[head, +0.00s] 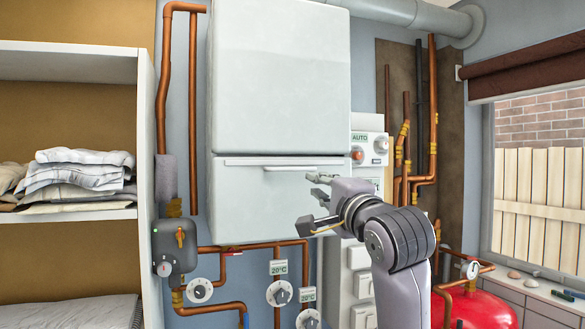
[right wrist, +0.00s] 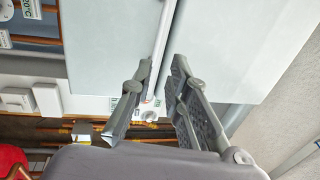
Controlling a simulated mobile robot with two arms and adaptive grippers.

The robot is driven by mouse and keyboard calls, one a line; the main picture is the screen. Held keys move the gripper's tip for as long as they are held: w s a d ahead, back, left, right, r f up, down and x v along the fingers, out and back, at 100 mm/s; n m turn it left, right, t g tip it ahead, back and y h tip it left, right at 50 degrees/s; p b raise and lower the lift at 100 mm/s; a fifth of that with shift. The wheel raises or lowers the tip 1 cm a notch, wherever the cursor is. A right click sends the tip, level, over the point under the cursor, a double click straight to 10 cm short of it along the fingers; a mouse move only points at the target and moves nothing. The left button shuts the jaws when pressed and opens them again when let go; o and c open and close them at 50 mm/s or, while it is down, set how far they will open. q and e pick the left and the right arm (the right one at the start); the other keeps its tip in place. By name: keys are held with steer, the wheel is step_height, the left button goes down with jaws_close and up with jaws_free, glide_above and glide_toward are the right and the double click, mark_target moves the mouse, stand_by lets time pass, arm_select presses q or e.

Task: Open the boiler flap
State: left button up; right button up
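The boiler (head: 280,75) is a large pale box on the wall. Its flap (head: 255,205) is the lower front panel, which looks closed below a narrow seam. A thin, light bar handle (head: 285,167) runs across near the flap's top edge. My right gripper (head: 312,200) is open and empty in front of the right part of the flap. In the right wrist view the handle (right wrist: 162,40) runs into the space between the fingertips (right wrist: 162,68), with no clear contact. The flap (right wrist: 110,45) fills the left side there. My left gripper is out of view.
A control panel (head: 370,148) with knobs is right of the boiler. Copper pipes and dials (head: 279,293) are below it. A shelf (head: 70,215) with folded cloth stands at left. A red tank (head: 480,310) is at lower right.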

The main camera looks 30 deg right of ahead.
mark_target(293, 170)
steer(key=p+x, duration=0.7)
steer(key=x, duration=0.8)
steer(key=shift+w+d+p, duration=0.2)
steer(key=shift+w+p, duration=0.2)
steer(key=shift+w, duration=0.15)
steer(key=shift+c, duration=0.3)
jaws_close()
steer(key=shift+f, duration=0.1)
